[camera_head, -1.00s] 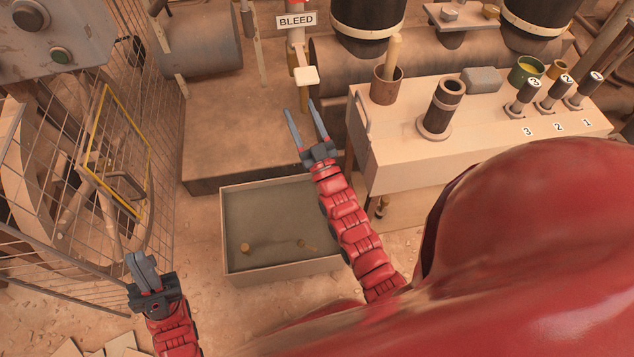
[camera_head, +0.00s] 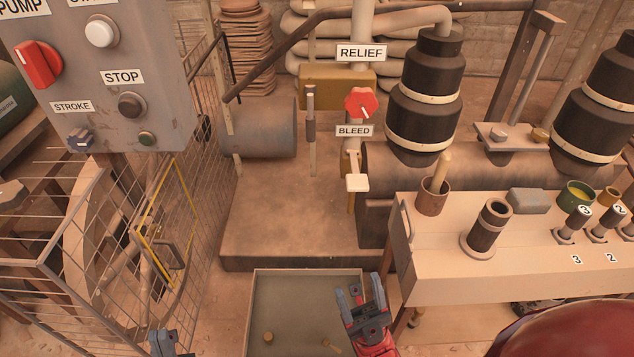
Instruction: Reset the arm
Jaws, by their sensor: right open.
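My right gripper (camera_head: 362,298) is at the bottom centre in the head view, over the right edge of the shallow tray (camera_head: 310,272). Its two fingers are apart, with nothing between them. My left gripper (camera_head: 165,342) shows only at the bottom edge, left of the tray. Its fingers look close together, but it is cut off and I cannot tell whether they meet. Neither gripper is seen touching anything.
A bench (camera_head: 450,275) with cups and numbered levers stands right of my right gripper. A mesh cage (camera_head: 195,200) with a yellow-framed door is at the left, below a grey control panel (camera_head: 110,75). A red relief knob (camera_head: 361,102) is at the back.

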